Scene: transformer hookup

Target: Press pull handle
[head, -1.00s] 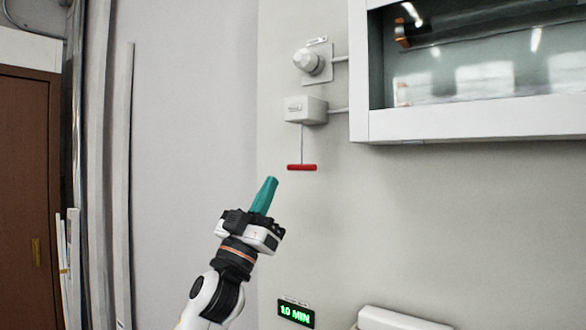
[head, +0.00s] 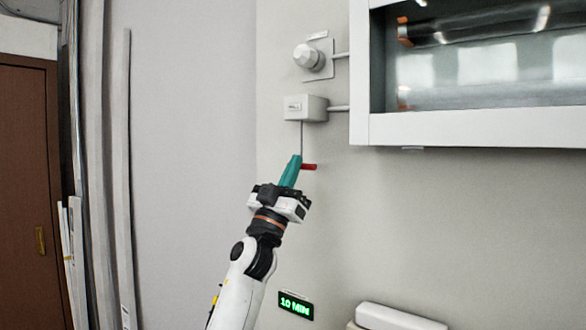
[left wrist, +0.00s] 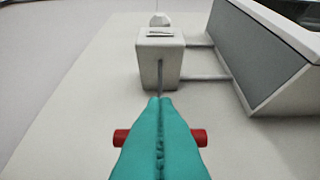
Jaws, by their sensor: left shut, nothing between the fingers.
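The red pull handle (head: 309,167) hangs on a thin cord (head: 301,138) below a light grey pull box (head: 305,107) on the wall. My left gripper (head: 295,158) is shut, with its teal fingers pointing up, and covers the left part of the handle in the head view. In the left wrist view the closed fingers (left wrist: 158,106) lie in front of the middle of the handle, and its red ends (left wrist: 199,137) show on both sides. I cannot tell whether the fingers touch it. The pull box (left wrist: 160,58) shows straight ahead there. My right gripper is not in view.
A round white knob fixture (head: 308,57) sits above the pull box. A white-framed glass cabinet (head: 455,131) juts out at the upper right. A green "10 MIN" display (head: 296,306) is low on the wall. The wall between is clear.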

